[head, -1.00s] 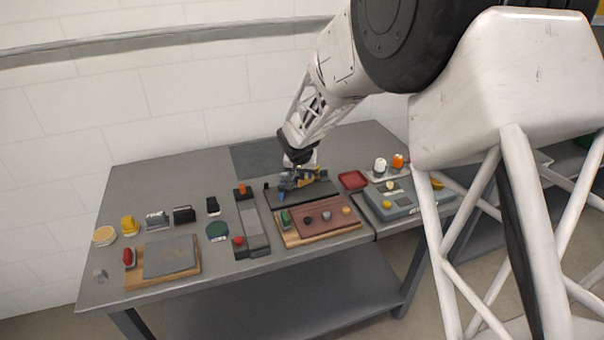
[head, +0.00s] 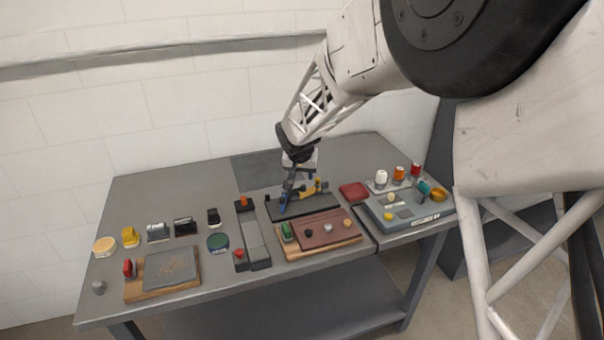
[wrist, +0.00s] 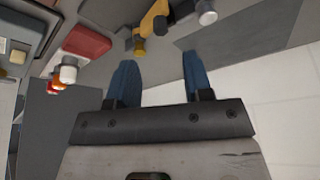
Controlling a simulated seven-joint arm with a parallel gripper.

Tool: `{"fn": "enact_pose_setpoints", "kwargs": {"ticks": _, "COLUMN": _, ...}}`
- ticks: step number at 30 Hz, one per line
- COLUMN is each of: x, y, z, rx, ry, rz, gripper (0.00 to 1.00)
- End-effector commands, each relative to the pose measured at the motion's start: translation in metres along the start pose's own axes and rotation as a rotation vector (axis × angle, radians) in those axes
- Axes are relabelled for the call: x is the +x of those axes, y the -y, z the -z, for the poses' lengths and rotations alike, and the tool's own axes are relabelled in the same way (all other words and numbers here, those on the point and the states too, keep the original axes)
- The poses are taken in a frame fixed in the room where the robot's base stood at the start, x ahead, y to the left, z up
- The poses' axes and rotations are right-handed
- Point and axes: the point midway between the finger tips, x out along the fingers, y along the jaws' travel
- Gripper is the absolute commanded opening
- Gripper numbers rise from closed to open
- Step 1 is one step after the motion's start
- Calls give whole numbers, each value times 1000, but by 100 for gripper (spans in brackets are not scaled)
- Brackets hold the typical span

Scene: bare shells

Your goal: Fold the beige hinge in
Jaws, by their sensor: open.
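A beige-yellow hinged piece (wrist: 157,18), the likeliest match for the beige hinge, shows at the top of the wrist view, just beyond my fingertips. In the head view it is the yellow piece (head: 316,188) on a dark plate (head: 318,206), partly behind my gripper. A cylinder with a yellow end (wrist: 140,46) and a pale knob (wrist: 206,13) are beside it in the wrist view. My gripper (wrist: 161,68) is open, its blue fingers apart with nothing between them. In the head view my gripper (head: 288,198) is low over the dark plate. I cannot tell the hinge's exact angle.
A brown board (head: 322,232) with small knobs lies in front of the dark plate. A long dark fixture (head: 254,238) stands left, a red tray (head: 354,191) right, and a grey box (head: 405,212) farther right. The table behind the plate is mostly clear.

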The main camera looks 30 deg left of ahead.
Motion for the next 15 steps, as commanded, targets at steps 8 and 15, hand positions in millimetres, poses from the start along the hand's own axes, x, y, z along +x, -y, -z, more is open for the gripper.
{"fn": "enact_pose_setpoints", "kwargs": {"ticks": 8, "x": 1, "y": -4, "z": -1, "rx": 29, "ry": 11, "rz": 4, "gripper": 14}}
{"fn": "enact_pose_setpoints", "kwargs": {"ticks": 15, "x": 6, "y": -24, "z": -10, "rx": 234, "ry": 86, "rz": 34, "gripper": 0}}
